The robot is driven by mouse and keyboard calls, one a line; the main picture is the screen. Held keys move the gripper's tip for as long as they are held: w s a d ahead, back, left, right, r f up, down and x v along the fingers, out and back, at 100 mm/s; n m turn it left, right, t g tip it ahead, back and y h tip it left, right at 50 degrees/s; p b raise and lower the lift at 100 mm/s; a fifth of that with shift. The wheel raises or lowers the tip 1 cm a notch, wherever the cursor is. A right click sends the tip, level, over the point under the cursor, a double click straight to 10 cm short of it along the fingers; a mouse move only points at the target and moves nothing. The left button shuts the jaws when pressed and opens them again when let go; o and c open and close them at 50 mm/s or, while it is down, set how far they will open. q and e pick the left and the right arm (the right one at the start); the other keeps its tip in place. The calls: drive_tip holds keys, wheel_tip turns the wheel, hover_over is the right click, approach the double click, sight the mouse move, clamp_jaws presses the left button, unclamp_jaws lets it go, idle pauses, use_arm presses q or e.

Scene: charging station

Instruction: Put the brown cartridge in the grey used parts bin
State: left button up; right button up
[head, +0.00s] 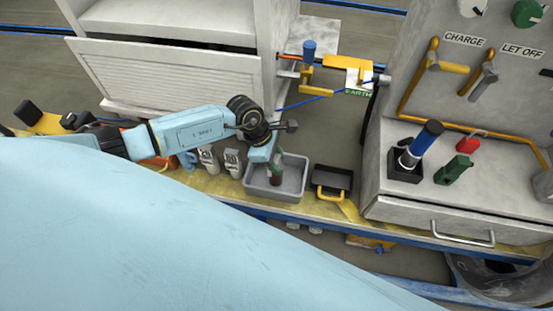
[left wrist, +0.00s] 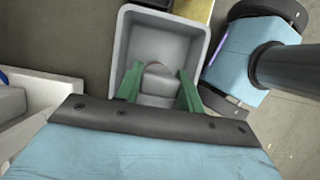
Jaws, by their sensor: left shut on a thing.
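The grey used parts bin (head: 294,189) stands on the yellow-edged ledge in the middle of the head view. Its rim and inner walls also show in the left wrist view (left wrist: 124,40). My left gripper (head: 274,172) points down over the bin, with its green fingers (left wrist: 157,90) shut on the brown cartridge (head: 275,181). In the left wrist view the cartridge's grey end (left wrist: 158,84) shows between the fingers, with a little brown beyond it. The cartridge is at or inside the bin's opening; I cannot tell whether it touches the floor. My right gripper is not in view.
A dark tray with a yellow handle (head: 331,182) stands just right of the bin. Grey-white fittings (head: 208,160) stand left of it. The charging cabinet (head: 400,212) is further right, with a blue-and-black cylinder (head: 421,145) in a socket and a green part (head: 453,170).

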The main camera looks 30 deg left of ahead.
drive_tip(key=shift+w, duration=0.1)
use_arm(q)
drive_tip(key=o, duration=1.3)
drive_tip(key=shift+c, duration=0.2)
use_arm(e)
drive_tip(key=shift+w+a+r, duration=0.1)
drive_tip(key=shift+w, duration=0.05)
use_arm(q)
drive_tip(key=shift+r, duration=0.15)
drive_tip(key=p+v, duration=0.2)
drive_tip(key=v, duration=0.9)
drive_tip(key=shift+r, duration=0.4)
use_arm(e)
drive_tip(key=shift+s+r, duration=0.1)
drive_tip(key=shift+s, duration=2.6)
